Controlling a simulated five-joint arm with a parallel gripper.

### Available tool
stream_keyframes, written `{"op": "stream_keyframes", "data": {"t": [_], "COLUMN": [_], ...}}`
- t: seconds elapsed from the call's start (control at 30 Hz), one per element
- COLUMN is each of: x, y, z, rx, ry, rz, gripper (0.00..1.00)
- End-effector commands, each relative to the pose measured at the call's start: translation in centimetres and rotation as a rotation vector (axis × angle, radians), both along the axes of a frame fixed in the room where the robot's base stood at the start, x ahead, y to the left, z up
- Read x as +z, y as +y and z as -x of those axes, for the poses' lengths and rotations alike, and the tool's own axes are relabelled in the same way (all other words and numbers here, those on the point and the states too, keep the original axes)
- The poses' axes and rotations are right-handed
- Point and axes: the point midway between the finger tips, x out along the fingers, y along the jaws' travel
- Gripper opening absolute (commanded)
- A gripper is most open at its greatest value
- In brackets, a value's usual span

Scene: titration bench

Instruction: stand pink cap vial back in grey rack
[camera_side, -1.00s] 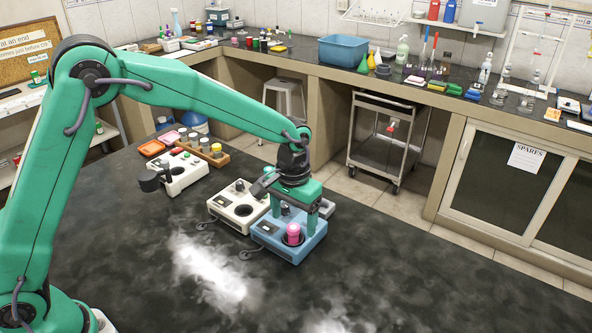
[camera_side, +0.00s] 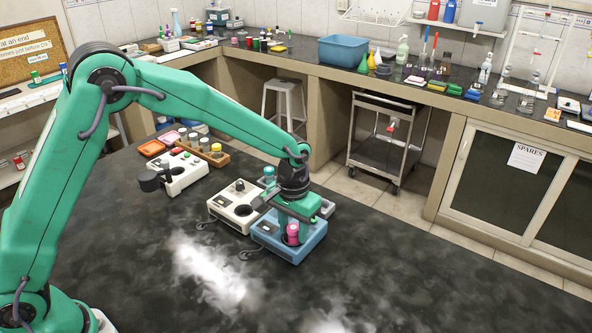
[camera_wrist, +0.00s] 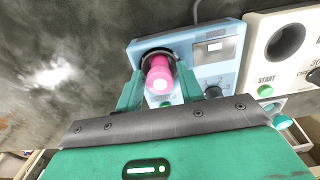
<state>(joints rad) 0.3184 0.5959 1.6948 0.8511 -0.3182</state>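The pink cap vial (camera_side: 292,235) stands upright in the round well of the blue device (camera_side: 283,253). It also shows in the wrist view (camera_wrist: 159,76). My gripper (camera_wrist: 163,82) is over the near part of the blue device, with its green fingers apart on either side of the pink cap. A small gap seems to show at the fingers, so they look open. A pale grey block behind the blue device, partly hidden by my gripper, may be the grey rack (camera_side: 327,207). A teal cap (camera_side: 269,171) shows behind my wrist.
A white device (camera_side: 236,211) with an empty well stands left of the blue one. Another white device (camera_side: 186,178) and a brown rack (camera_side: 221,159) of vials stand further left. The dark bench in front is clear.

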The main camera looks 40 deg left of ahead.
Motion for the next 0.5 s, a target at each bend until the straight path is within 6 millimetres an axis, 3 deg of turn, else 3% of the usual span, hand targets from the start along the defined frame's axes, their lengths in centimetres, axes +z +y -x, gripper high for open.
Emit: {"op": "stream_keyframes", "data": {"t": [0.03,0.1,0.2,0.5], "x": [0.02,0.02,0.03,0.81], "y": [0.0,0.0,0.0,-0.02], "z": [0.0,0.0,-0.01,-0.05], "rx": [0.0,0.0,0.0,0.0], "ry": [0.0,0.0,0.0,-0.002], "rz": [0.0,0.0,0.0,0.001], "gripper": [0.27,0.14,0.09,0.09]}}
